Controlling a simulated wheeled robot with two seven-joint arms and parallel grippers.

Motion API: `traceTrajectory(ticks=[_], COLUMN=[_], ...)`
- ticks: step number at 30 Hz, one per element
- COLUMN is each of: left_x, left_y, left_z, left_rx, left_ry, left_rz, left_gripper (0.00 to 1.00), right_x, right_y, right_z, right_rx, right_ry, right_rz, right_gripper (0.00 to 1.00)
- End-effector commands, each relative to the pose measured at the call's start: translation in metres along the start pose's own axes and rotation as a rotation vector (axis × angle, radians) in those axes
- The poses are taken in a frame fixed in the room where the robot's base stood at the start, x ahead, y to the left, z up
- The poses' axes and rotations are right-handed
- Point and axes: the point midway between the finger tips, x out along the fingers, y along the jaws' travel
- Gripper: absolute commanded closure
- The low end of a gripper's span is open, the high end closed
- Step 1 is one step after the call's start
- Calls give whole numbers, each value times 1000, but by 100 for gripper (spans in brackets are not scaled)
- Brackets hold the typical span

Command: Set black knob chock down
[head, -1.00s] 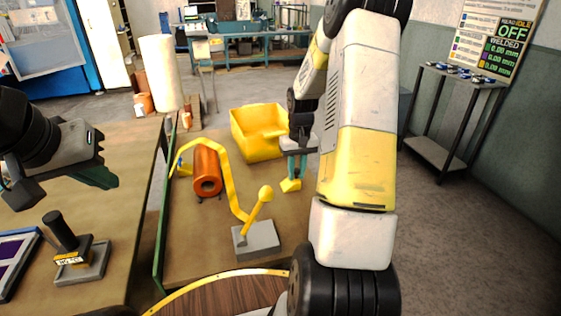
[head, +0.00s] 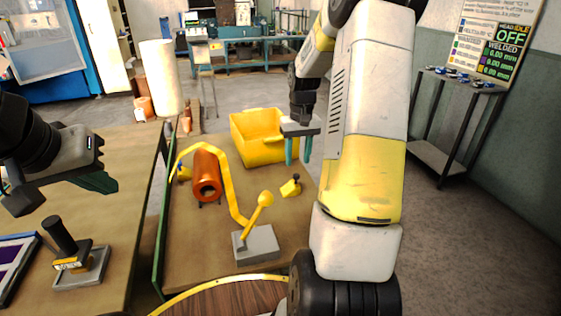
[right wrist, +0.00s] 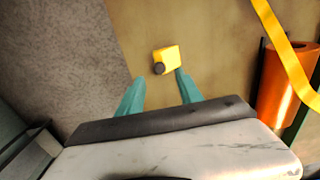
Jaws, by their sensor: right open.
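The black knob chock (head: 291,187) is a small yellow block with a black knob. It rests on the brown table, right of the orange roll, and also shows in the right wrist view (right wrist: 166,60), just beyond the fingertips. My right gripper (head: 299,162) is open and empty, with its teal fingers raised above and behind the chock in the head view. In the right wrist view its fingers (right wrist: 158,78) are spread apart with nothing between them. My left gripper (head: 62,190) is at the left edge over the left table; whether its jaws are open is unclear.
A yellow bin (head: 250,150) stands behind the chock. An orange roll (head: 206,178) sits beside a curved yellow strip (head: 228,185). A grey block with a yellow lever (head: 257,243) is nearer. A black-handled stamp (head: 72,252) stands on the left table.

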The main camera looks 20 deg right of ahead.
Motion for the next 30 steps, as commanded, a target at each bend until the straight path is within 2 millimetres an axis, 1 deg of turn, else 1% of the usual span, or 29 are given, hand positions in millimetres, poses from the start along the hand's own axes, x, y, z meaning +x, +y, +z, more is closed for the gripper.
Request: traceTrajectory(ticks=[1, 3, 6, 9, 11, 14, 17, 18, 21, 25, 27, 29, 30], left_x=[0, 0, 0, 0, 0, 0, 0, 0, 0, 0, 0, 0, 0], left_y=[0, 0, 0, 0, 0, 0, 0, 0, 0, 0, 0, 0, 0], left_z=[0, 0, 0, 0, 0, 0, 0, 0, 0, 0, 0, 0, 0], left_rx=[0, 0, 0, 0, 0, 0, 0, 0, 0, 0, 0, 0, 0], left_ry=[0, 0, 0, 0, 0, 0, 0, 0, 0, 0, 0, 0, 0], left_rz=[0, 0, 0, 0, 0, 0, 0, 0, 0, 0, 0, 0, 0], left_gripper=[100, 100, 100, 100, 100, 100, 100, 100, 100, 100, 100, 100, 100], right_x=[-11, -22, -34, -42, -49, -68, -95, -107, -132, -156, -165, -170, -172], right_y=[0, 0, 0, -1, -4, -15, -35, -45, -67, -92, -104, -114, -120], right_z=[-1, -1, 0, 0, 3, 13, 32, 43, 72, 113, 136, 155, 168], right_rx=[0, -1, -1, -1, -4, -13, -28, -34, -50, -70, -79, -87, -93], right_ry=[4, 3, 2, 3, 11, 43, 101, 129, 199, 288, 335, 376, 401], right_rz=[1, 1, 1, 1, 1, 2, 1, -2, -13, -36, -54, -71, -84], right_gripper=[57, 57, 57, 57, 57, 57, 57, 57, 57, 57, 57, 57, 57])
